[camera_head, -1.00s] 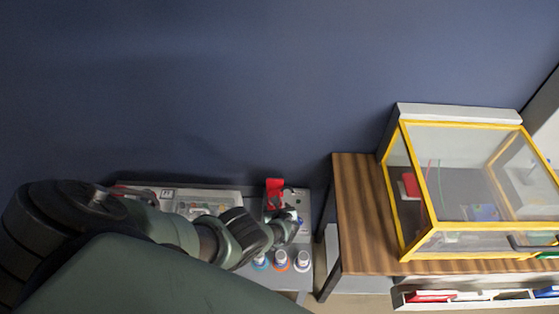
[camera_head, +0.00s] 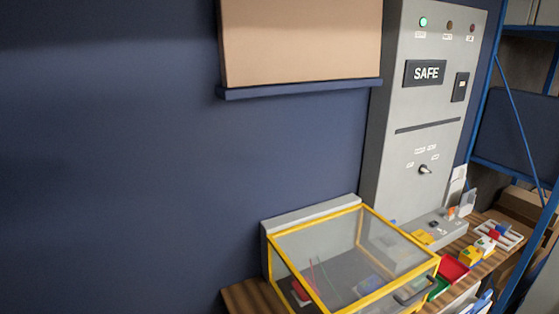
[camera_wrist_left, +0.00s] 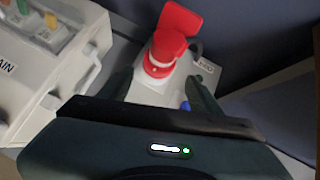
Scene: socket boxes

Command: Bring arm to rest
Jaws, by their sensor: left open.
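My left gripper (camera_wrist_left: 158,84) shows in the left wrist view with its two dark fingers apart. A red round socket with a raised red flap (camera_wrist_left: 168,45) sits on a pale box (camera_wrist_left: 150,94) just beyond and between the fingers. I cannot tell whether the fingers touch it. The gripper body hides the near part of the box. A bit of blue shows by the right finger. Neither of my arms is in the head view, and my right gripper is in no view.
A white case (camera_wrist_left: 65,85) stands left of the gripper. In the head view, a yellow-framed clear box (camera_head: 345,255) stands on a wooden bench (camera_head: 250,297). Behind it is a grey cabinet (camera_head: 420,125) with a SAFE sign and a lit green lamp. A blue shelf rack (camera_head: 490,95) is at right.

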